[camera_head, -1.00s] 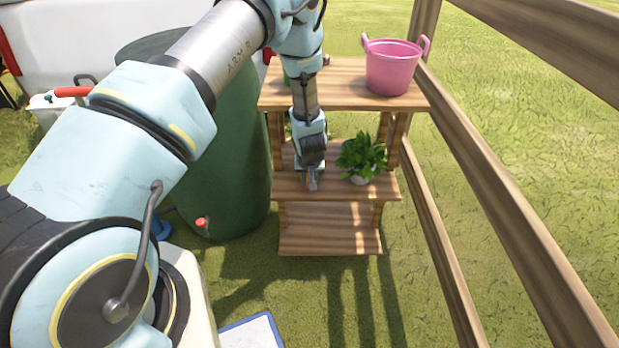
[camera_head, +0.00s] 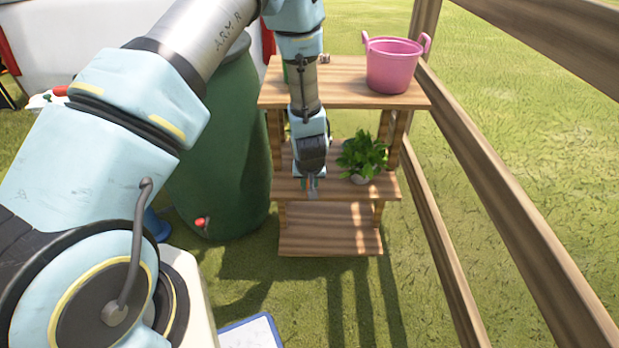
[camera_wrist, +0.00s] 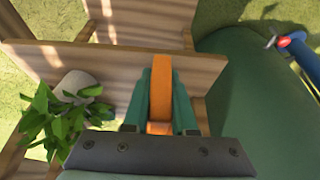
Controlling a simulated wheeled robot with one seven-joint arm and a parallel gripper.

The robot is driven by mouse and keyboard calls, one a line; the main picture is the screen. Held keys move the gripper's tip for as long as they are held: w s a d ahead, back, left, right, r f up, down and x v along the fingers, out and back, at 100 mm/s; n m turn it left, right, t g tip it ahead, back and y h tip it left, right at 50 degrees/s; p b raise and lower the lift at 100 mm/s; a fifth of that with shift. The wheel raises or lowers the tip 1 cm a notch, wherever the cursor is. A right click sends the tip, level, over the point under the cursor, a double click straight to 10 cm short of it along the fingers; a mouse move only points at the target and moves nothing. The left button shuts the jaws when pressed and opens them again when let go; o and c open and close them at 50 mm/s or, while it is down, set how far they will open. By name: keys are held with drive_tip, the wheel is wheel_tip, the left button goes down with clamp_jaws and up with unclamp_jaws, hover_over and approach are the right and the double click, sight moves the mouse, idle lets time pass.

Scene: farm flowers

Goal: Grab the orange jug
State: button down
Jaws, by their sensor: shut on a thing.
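In the wrist view, an orange part (camera_wrist: 160,92), which looks like the jug's handle, is between the fingers of my gripper (camera_wrist: 161,75). The gripper is shut on it. The rest of the jug is hidden below the dark gripper plate, where a dull green rounded shape shows at the bottom edge. In the head view my gripper (camera_head: 311,186) points down at the front edge of the middle shelf (camera_head: 345,188), left of the potted plant. The jug cannot be made out there behind my arm.
A leafy plant (camera_head: 361,155) in a pale pot stands on the middle shelf, close to my gripper. A pink tub (camera_head: 393,67) is on the top shelf. A green barrel (camera_head: 222,150) stands left of the shelf, a wooden fence (camera_head: 480,180) right.

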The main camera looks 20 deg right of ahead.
drive_tip(key=s+a+b, duration=0.1)
drive_tip(key=s+a, duration=0.3)
drive_tip(key=s, duration=0.6)
drive_tip(key=shift+s+a, duration=0.2)
drive_tip(key=shift+a, duration=0.2)
idle(1.4)
